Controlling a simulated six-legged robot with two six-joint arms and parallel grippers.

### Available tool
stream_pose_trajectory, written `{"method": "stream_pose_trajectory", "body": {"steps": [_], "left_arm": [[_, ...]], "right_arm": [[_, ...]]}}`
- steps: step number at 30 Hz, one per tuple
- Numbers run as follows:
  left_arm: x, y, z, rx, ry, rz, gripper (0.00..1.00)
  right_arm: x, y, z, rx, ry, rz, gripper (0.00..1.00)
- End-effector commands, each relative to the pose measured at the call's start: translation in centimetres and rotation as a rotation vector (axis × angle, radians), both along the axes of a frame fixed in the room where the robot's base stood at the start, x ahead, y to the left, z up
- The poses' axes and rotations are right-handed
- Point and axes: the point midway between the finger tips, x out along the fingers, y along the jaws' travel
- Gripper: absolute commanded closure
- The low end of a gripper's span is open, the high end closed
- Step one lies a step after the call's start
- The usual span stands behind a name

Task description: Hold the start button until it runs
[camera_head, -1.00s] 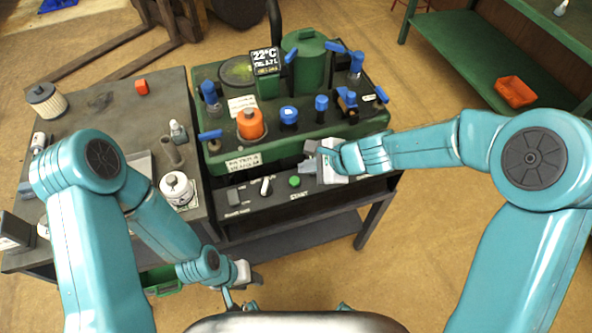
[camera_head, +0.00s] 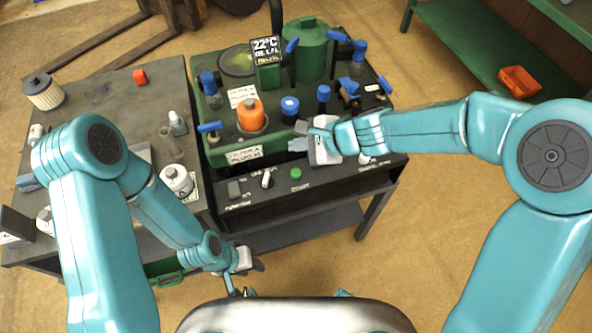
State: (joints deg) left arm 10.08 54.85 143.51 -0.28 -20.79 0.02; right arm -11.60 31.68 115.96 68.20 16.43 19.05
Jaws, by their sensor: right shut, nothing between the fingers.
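The green start button (camera_head: 296,173) sits on the dark front panel (camera_head: 330,183) of the green machine (camera_head: 216,157), with a label below it. My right gripper (camera_head: 296,146) is shut and empty. In the picture it shows just above the button, in front of the machine's green edge; a gap shows between its fingertips and the button. My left gripper (camera_head: 257,266) hangs low in front of the bench, far from the button. Its fingers are small and dark, and I cannot tell whether they are open or shut.
Left of the button are a lever switch (camera_head: 267,180) and a grey switch (camera_head: 234,189). An orange knob (camera_head: 251,115), blue valve caps (camera_head: 290,106) and a display (camera_head: 266,51) stand on the machine. A white canister (camera_head: 177,181) stands on the left bench.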

Motion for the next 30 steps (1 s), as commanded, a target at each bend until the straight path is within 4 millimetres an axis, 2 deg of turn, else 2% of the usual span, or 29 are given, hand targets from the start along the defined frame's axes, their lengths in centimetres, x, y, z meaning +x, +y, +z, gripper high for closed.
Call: {"method": "stream_pose_trajectory", "body": {"steps": [8, 18, 23, 30], "left_arm": [[0.0, 0.0, -2.6, 0.000, 0.000, 0.000, 0.61], [0.0, 0.0, -7.3, 0.000, 0.000, 0.000, 0.61], [0.0, 0.0, -8.4, 0.000, 0.000, 0.000, 0.61], [0.0, 0.0, -8.3, 0.000, 0.000, 0.000, 0.61]], "right_arm": [[0.2, 0.0, -2.8, 0.000, 0.001, 0.000, 1.00], [0.2, 0.0, -7.8, 0.000, 0.001, -0.001, 1.00], [0.2, 0.0, -8.8, 0.000, 0.001, -0.001, 1.00], [0.2, 0.0, -8.7, 0.000, 0.001, -0.001, 1.00]]}}
